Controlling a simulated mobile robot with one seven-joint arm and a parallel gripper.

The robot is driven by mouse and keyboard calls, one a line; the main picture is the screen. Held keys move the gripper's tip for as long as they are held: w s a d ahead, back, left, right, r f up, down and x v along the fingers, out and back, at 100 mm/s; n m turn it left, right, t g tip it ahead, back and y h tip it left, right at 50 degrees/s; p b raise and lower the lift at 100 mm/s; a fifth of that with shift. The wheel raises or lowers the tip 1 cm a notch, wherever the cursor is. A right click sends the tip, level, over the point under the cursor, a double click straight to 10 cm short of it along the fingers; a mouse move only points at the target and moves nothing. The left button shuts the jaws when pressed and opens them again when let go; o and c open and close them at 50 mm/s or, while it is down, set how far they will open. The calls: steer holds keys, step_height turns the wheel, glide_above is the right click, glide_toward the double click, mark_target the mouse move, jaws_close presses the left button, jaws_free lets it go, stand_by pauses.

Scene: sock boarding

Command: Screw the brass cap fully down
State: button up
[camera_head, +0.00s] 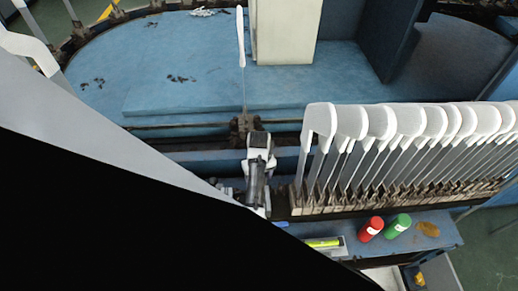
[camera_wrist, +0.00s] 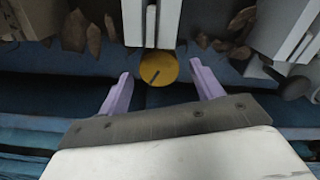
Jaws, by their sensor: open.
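The brass cap (camera_wrist: 158,68) shows in the wrist view as a round, yellow-brown disc with a dark line on its face. It lies at the lower end of a narrow pale upright part (camera_wrist: 151,25). My gripper (camera_wrist: 160,72) is open, with one purple finger to the left of the cap and one to the right. Clear gaps show between the cap and both fingers. Whether the fingertips are level with the cap in depth I cannot tell. I cannot make out the cap or the fingertips in the head view.
A row of white sock forms (camera_head: 405,125) stands on a rack at the right. A single upright form (camera_head: 241,40) stands behind. A red can (camera_head: 370,228) and a green can (camera_head: 398,225) lie on a blue shelf (camera_head: 440,238). Brown jagged pieces flank the cap in the wrist view.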

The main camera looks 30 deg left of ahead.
steer(key=shift+f, duration=0.75)
steer(key=c, duration=1)
steer(key=shift+r+m+p, duration=0.1)
steer(key=shift+m+p, duration=0.2)
steer(key=shift+m, duration=0.1)
steer(key=shift+m+p, duration=0.4)
steer(key=shift+m, duration=0.2)
steer(key=m+p, duration=0.1)
steer(key=m, duration=0.1)
steer(key=m+p, duration=0.1)
steer(key=m, duration=0.1)
steer(key=shift+w+d+r, duration=0.1)
steer(key=shift+w+d, duration=0.05)
steer(key=m+p, duration=0.2)
steer(key=m, duration=0.4)
steer(key=shift+d+m, duration=0.1)
steer(key=shift+m, duration=0.2)
steer(key=shift+p, duration=0.3)
